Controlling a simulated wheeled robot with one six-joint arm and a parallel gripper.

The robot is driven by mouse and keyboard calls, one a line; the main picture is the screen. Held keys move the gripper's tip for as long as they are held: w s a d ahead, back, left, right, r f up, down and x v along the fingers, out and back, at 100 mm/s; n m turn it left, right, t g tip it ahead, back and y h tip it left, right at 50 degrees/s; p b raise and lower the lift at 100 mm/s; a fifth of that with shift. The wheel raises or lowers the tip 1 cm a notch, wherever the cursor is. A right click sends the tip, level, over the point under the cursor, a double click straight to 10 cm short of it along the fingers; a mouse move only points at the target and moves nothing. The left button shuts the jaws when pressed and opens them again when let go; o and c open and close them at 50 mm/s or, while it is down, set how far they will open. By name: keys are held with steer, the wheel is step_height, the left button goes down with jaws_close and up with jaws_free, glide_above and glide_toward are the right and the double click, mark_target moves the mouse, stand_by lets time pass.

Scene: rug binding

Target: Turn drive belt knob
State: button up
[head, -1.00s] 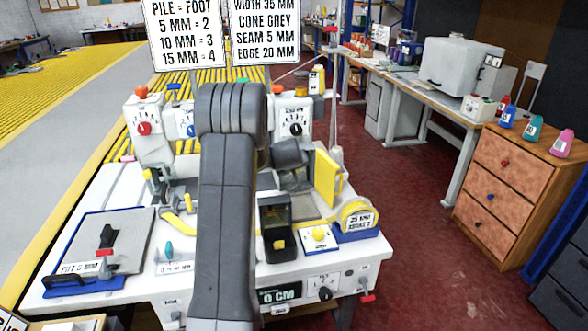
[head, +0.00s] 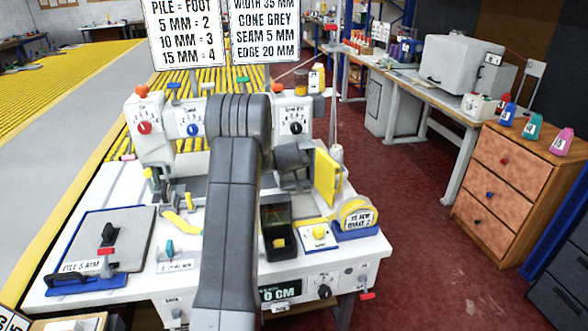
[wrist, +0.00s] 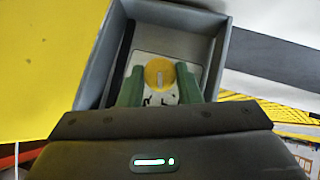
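A round yellow knob (wrist: 160,74) with a pale line across it sits on a white dial plate (wrist: 152,97) inside a grey open-fronted box (wrist: 215,38), in the wrist view. Dark marks show on the plate below the knob. My gripper (wrist: 160,70) is open. Its two green fingers reach into the box, one on each side of the knob, and look apart from it. I cannot tell the depth of the fingertips against the knob. In the head view my own arm hides the gripper and this knob.
A yellow panel (head: 328,178) stands upright on the white machine table (head: 130,290). Red (head: 144,128), blue (head: 193,130) and black (head: 296,128) dials sit behind. Another yellow knob (head: 319,232) is on a small plate, beside a black open bin (head: 281,241).

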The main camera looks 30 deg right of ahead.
steer(key=shift+d+f+b, duration=0.15)
steer(key=shift+f+b, duration=0.1)
steer(key=shift+b, duration=0.8)
steer(key=b, duration=0.6)
steer(key=shift+d+m, duration=0.3)
steer(key=shift+d, duration=0.05)
steer(key=b, duration=0.4)
steer(key=shift+r+b, duration=0.15)
steer(key=shift+b, duration=0.2)
steer(key=y+b, duration=0.1)
steer(key=b, duration=0.3)
steer(key=shift+r+y+p, duration=0.4)
steer(key=shift+r+p, duration=0.05)
steer(key=shift+p, duration=0.3)
steer(key=shift+s+f+m+t+y+p, duration=0.15)
steer(key=shift+m+t+y+p, duration=0.1)
steer(key=shift+m+y+p, duration=0.25)
steer(key=shift+w+f+m+t+y+p, duration=0.15)
steer(key=shift+m+t+y+p, duration=0.15)
steer(key=shift+y, duration=0.4)
steer(key=shift+s, duration=0.1)
